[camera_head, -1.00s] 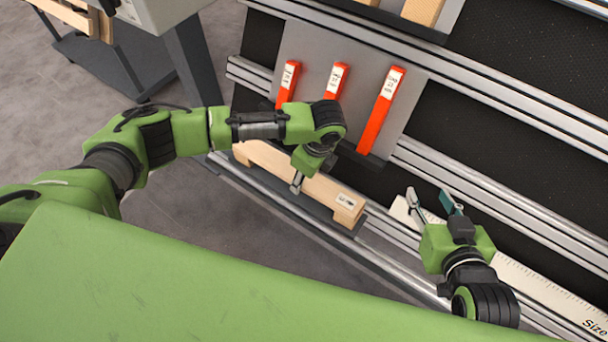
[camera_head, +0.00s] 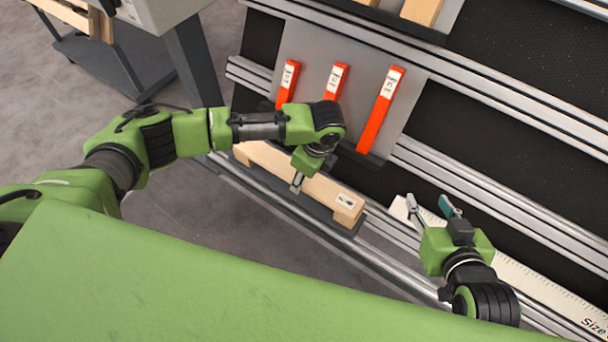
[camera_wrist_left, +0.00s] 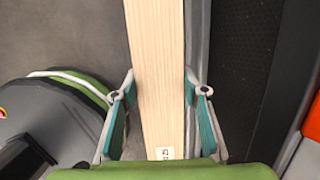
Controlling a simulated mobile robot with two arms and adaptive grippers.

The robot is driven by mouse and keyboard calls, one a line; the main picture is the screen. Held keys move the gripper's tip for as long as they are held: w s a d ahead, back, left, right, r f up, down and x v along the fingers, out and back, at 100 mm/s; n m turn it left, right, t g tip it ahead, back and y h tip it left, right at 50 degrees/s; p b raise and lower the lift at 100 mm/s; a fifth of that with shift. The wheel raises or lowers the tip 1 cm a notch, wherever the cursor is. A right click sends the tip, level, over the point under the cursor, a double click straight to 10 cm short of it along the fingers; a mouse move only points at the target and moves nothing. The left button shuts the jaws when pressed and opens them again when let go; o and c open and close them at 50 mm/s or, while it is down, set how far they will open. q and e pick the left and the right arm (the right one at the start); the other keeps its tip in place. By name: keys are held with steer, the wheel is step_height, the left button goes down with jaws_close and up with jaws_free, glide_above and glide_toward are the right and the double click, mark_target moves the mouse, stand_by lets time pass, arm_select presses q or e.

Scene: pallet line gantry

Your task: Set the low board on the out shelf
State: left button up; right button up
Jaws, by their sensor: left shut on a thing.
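In the left wrist view the board (camera_wrist_left: 157,70) runs between the teal pads of the left gripper (camera_wrist_left: 160,120). My right gripper (camera_head: 432,204) is open and empty, beside a white ruler strip. I cannot tell which surface is the out shelf.
Several red-orange labelled pieces (camera_head: 381,110) stand on a grey panel (camera_head: 355,60) above the board. Metal rails (camera_head: 480,90) cross the rack. A white ruler strip (camera_head: 545,290) runs low at right. A dark cart (camera_head: 110,65) with wooden pieces stands at upper left.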

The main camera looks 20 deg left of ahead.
arm_select(q)
steer(key=shift+f, duration=0.1)
steer(key=o, duration=1.7)
steer(key=shift+c, duration=0.2)
steer(key=shift+c, duration=0.2)
